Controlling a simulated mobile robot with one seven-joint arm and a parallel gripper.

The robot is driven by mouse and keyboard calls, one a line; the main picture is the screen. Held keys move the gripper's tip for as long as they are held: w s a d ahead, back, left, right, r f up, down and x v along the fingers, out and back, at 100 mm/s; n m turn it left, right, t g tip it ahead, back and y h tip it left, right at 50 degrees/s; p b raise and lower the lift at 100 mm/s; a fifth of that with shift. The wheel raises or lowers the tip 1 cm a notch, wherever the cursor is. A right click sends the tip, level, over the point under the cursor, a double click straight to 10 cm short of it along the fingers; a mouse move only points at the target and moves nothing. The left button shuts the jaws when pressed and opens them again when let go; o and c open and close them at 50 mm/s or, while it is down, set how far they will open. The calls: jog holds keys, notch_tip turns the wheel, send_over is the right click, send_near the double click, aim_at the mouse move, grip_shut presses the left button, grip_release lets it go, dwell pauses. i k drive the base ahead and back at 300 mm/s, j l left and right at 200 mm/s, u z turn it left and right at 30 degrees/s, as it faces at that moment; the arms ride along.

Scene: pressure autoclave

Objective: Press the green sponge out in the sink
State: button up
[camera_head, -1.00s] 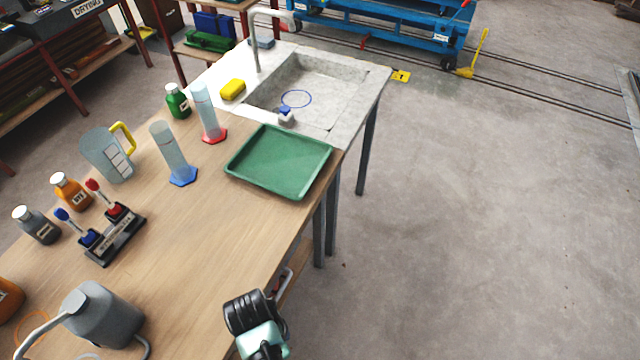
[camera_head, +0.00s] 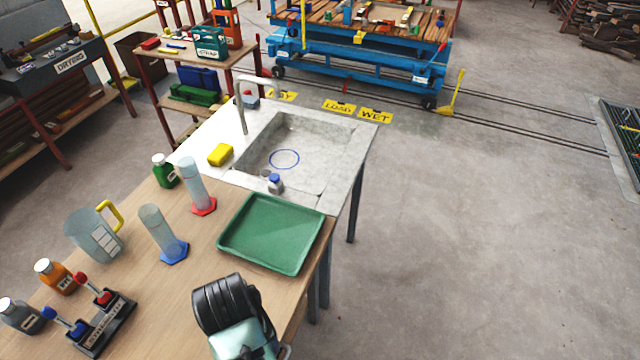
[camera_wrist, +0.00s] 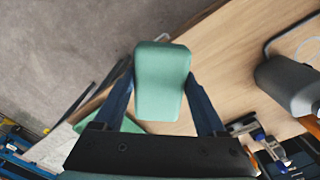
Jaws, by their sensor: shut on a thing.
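A pale green sponge (camera_wrist: 162,72) is in the wrist view, gripped between the two dark fingers of my gripper (camera_wrist: 161,80). It is held above the wooden table's edge; the floor shows beyond it. In the head view my arm is at the bottom, near the table's front edge, and I cannot make out the fingertips there. The sink (camera_head: 320,150) is a grey stone basin at the far end of the table, with a blue ring (camera_head: 284,159) on its floor. It is well away from my arm.
A green tray (camera_head: 275,235) lies between my arm and the sink. A small blue-capped bottle (camera_head: 275,184) is at the sink's near edge. A yellow sponge (camera_head: 220,154), tap (camera_head: 241,108) and two cylinders (camera_head: 160,230) stand left. Floor to the right is clear.

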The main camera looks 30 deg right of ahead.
aim_at(285, 159)
jog(key=i+j+z, duration=0.15)
jog(key=i+z, duration=0.2)
jog(key=i, duration=0.15)
jog(key=i+j+z, duration=0.35)
jog(key=i, duration=0.15)
jog(key=i+j+z, duration=1.35)
jog(key=j, duration=0.35)
jog(key=i+j+z, duration=0.2)
jog(key=i, duration=0.15)
